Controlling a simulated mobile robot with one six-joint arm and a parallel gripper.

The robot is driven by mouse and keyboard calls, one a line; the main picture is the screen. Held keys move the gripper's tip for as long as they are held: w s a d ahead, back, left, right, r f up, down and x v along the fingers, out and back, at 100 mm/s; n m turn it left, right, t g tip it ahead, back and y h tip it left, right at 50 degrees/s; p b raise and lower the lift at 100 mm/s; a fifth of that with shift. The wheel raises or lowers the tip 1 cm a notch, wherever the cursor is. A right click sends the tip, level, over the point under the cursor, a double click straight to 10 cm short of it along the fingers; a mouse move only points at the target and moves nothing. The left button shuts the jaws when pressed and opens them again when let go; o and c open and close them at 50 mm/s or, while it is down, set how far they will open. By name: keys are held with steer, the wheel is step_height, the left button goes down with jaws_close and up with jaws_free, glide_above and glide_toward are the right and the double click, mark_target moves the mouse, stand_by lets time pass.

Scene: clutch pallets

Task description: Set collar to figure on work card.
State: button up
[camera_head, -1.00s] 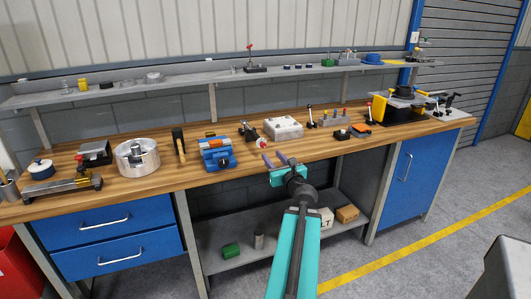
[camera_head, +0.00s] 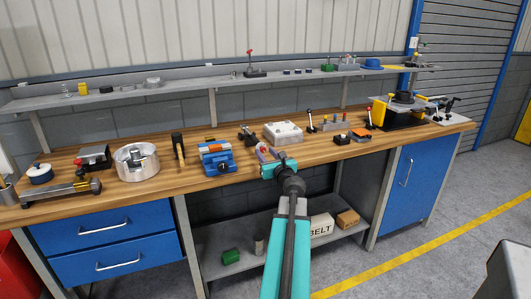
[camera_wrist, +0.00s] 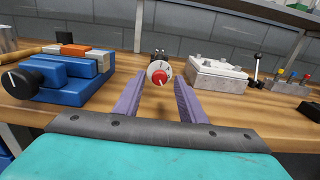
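A small dial with a red centre knob and a pale marked collar (camera_wrist: 159,73) faces me in the wrist view, in front of a dark fixture (camera_wrist: 159,54). The figures on the collar are too small to read. My gripper (camera_wrist: 159,84) is open, its two purple fingers to the left and right of the dial, with gaps visible on both sides. In the head view my gripper (camera_head: 267,152) is at the bench's front edge and partly covers the dial. I cannot make out a work card with a readable figure.
A blue vise-like block (camera_wrist: 70,78) stands left of the dial, and a pale lidded box (camera_wrist: 216,78) stands right. More tools line the wooden bench (camera_head: 140,194). A grey shelf (camera_head: 190,85) runs behind. The floor (camera_head: 420,240) at right is clear.

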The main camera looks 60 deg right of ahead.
steer(key=shift+w+d, duration=0.35)
steer(key=shift+w, duration=0.1)
steer(key=c, duration=0.9)
steer(key=shift+d, duration=0.2)
jaws_close()
steer(key=shift+a, duration=0.2)
